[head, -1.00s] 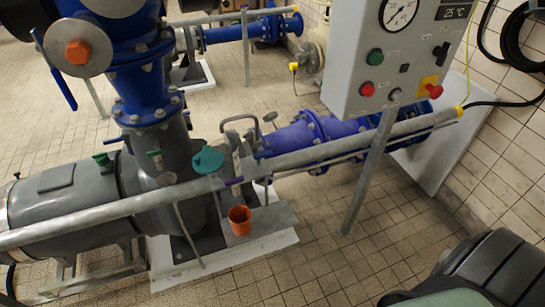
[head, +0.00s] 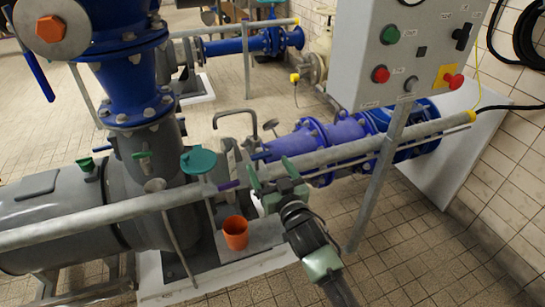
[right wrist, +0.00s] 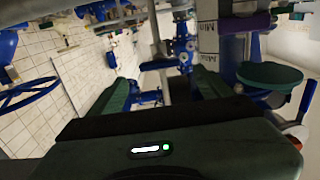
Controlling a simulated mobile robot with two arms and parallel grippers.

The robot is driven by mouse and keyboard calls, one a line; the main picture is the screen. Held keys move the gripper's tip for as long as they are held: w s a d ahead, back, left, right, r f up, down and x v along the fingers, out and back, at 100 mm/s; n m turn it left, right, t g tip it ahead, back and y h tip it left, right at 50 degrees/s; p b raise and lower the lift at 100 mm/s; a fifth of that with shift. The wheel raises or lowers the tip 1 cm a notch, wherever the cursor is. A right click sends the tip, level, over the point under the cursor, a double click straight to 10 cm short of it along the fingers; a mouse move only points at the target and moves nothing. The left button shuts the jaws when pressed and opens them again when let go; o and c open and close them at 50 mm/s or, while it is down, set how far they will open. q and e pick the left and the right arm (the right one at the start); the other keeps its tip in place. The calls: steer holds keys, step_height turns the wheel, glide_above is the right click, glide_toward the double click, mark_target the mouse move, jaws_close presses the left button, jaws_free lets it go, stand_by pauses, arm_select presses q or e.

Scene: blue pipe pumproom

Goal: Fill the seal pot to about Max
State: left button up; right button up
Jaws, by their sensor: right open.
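My right gripper (head: 272,174) is open and empty in the head view, over the galvanised rail, right of the orange cup. Its two green fingers stand apart in the right wrist view (right wrist: 160,92). There, a pale body with dark markings (right wrist: 208,42), one reading like MIN, stands just beyond the right finger; it looks like the seal pot, but its liquid level cannot be told. A teal round lid (head: 199,160) shows left of the gripper in the head view and in the wrist view (right wrist: 270,76). The orange cup (head: 235,233) stands upright on the pump base. My left gripper is out of view.
The galvanised rail (head: 345,151) crosses in front of the grey pump (head: 60,210) and blue pipe (head: 345,138). The control box (head: 405,55) stands at upper right on a post. Tiled floor at lower right is clear.

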mark_target(263, 156)
steer(key=x, duration=0.6)
steer(key=shift+w+a, duration=0.1)
steer(key=shift+w, duration=0.1)
steer(key=shift+f, duration=0.1)
steer(key=c, duration=1.4)
